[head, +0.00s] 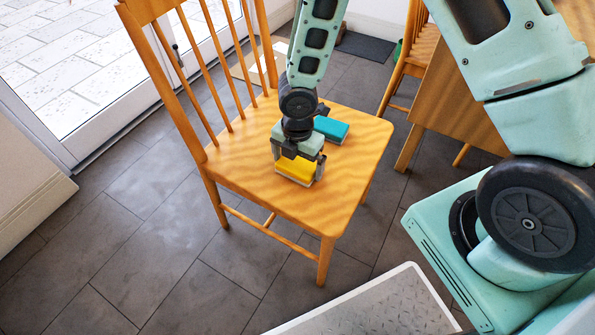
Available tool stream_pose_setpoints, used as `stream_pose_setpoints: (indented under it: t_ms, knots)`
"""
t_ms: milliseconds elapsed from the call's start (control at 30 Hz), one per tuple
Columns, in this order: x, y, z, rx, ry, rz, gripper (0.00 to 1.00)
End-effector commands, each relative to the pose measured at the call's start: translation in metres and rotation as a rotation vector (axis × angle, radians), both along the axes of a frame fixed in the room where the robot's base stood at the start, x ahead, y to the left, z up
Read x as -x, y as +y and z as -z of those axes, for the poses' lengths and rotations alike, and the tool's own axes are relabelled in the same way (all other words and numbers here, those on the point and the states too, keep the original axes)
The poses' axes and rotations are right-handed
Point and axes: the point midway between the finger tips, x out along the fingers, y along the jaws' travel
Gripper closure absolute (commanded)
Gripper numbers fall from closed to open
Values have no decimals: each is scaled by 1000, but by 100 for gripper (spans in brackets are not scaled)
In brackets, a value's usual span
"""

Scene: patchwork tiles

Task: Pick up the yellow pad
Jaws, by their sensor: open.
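A yellow pad (296,171) with a pale lower layer lies on the seat of a wooden chair (235,168). My gripper (296,160) points down right over the yellow pad and covers its back part. Its fingers are open and sit close to the pad's sides. I cannot tell whether they touch it. A blue pad (331,129) lies on the same seat, just behind and to the right of my gripper.
The chair's slatted backrest (167,62) rises on the left. A wooden table (455,95) and another chair (413,50) stand at the right. A cardboard box (258,66) is behind the chair. The tiled floor (130,225) at the left is clear.

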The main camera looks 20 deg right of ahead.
Motion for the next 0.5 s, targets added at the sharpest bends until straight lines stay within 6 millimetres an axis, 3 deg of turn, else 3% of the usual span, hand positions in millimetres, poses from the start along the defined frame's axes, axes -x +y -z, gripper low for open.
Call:
stream_pose_setpoints:
  t_ms: [67, 267, 400, 500]
  knots:
    - [0, 0, 10, 1, -1, -1, 0]
    - [0, 0, 9, 1, -1, 0, 0]
    - [0, 0, 8, 1, -1, 0, 32]
    - [0, 0, 8, 1, -1, 0, 36]
